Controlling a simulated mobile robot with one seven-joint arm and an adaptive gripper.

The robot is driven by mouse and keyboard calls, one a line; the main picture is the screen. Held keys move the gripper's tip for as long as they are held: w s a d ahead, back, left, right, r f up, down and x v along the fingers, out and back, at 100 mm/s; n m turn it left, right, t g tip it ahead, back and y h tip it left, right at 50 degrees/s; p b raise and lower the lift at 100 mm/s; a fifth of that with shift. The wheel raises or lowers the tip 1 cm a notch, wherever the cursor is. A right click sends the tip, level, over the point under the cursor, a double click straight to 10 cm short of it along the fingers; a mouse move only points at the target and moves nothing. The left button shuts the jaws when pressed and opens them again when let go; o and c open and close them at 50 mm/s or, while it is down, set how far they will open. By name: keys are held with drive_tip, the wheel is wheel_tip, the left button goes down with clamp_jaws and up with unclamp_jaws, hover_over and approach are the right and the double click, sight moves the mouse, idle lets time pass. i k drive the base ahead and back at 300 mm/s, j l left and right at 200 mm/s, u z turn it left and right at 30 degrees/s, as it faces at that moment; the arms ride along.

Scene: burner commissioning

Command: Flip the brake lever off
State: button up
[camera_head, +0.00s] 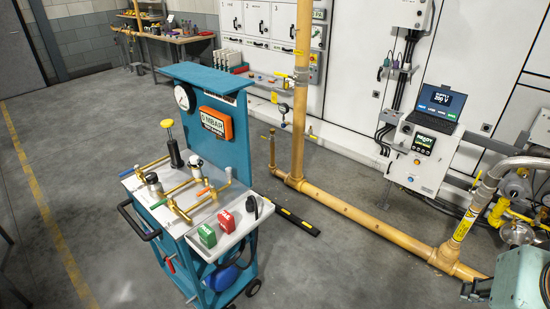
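A blue wheeled cart (245,145) stands left of centre on the floor. A small red lever (169,265) is on the cart's near left side, below the black push handle (140,222). It may be the brake lever; no label on it can be read, and its exact position is hard to tell at this size. A black caster (253,288) shows at the cart's lower right; the other wheels are mostly hidden. My gripper is not clearly seen in this view.
A yellow floor pipe (350,212) runs to the cart's right. A pale green housing (522,278) fills the lower right corner. Floor left of the cart is clear.

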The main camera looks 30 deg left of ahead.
sight(168, 260)
drive_tip(key=u, duration=1.25)
drive_tip(key=i+j+u, duration=0.15)
drive_tip(key=u, duration=0.3)
drive_tip(key=i+j+u, duration=0.15)
drive_tip(key=u, duration=0.25)
drive_tip(key=i+j, duration=0.35)
drive_tip(key=i, duration=0.25)
